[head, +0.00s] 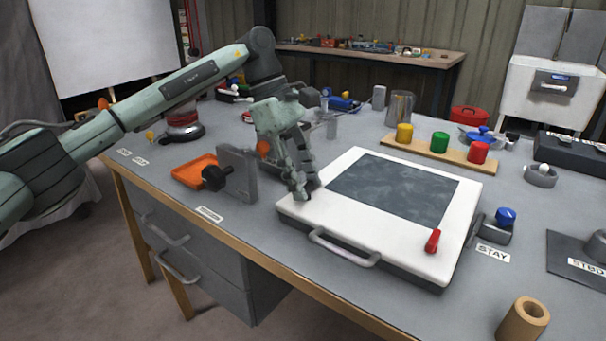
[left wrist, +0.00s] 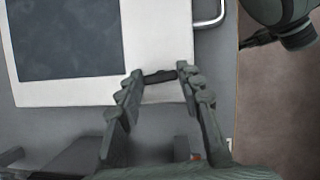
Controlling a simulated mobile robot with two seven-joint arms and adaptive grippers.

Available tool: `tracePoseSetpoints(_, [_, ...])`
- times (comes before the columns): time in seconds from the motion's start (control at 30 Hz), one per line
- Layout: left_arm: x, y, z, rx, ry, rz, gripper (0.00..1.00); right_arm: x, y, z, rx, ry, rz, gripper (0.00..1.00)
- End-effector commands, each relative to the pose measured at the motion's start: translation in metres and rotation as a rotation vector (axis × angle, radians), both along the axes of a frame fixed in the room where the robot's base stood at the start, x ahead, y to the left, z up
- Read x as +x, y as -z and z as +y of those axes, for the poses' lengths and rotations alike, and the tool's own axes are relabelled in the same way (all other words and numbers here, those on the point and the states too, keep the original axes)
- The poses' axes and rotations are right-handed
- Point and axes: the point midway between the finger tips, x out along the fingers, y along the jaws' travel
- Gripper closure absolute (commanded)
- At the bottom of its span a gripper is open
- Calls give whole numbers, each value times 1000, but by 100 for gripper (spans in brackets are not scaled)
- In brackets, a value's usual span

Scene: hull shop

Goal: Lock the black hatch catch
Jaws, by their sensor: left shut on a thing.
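The hatch is a white lid (head: 375,247) with a dark panel and a grey front handle (head: 343,248), lying flat on the bench. The black catch (left wrist: 160,76) is at the lid's near left corner, with its bar between the fingertips in the left wrist view. My left gripper (head: 302,190) points down at that corner and is shut on the black catch; it also shows in the left wrist view (left wrist: 160,72). In the head view the fingers mostly hide the catch. A red catch (head: 433,241) sits at the lid's near right corner. My right gripper is not in view.
Left of the gripper stand a grey bracket with a black knob (head: 216,177) and an orange tray (head: 194,171). A board (head: 425,152) with yellow, green and red pieces lies behind the hatch. A blue-knobbed device (head: 505,217) and a tan roll (head: 523,320) are on the right.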

Motion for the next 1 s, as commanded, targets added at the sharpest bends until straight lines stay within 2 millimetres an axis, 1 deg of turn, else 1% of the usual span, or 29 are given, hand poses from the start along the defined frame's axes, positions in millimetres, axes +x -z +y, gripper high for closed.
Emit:
tracePoseSetpoints(0.1, [1,-2,-1,0,61,-2,93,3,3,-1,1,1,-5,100])
tracePoseSetpoints(0.33, [1,-2,-1,-1,133,-3,93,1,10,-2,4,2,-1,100])
tracePoseSetpoints(0.5, [1,-1,0,0,151,-4,93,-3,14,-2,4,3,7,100])
tracePoseSetpoints(0.87, [1,-1,0,0,154,-4,93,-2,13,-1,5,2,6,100])
tracePoseSetpoints(0.9, [1,-1,0,0,154,-4,59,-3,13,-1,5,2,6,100])
tracePoseSetpoints(1.0, [1,-1,0,0,154,-4,47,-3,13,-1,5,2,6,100])
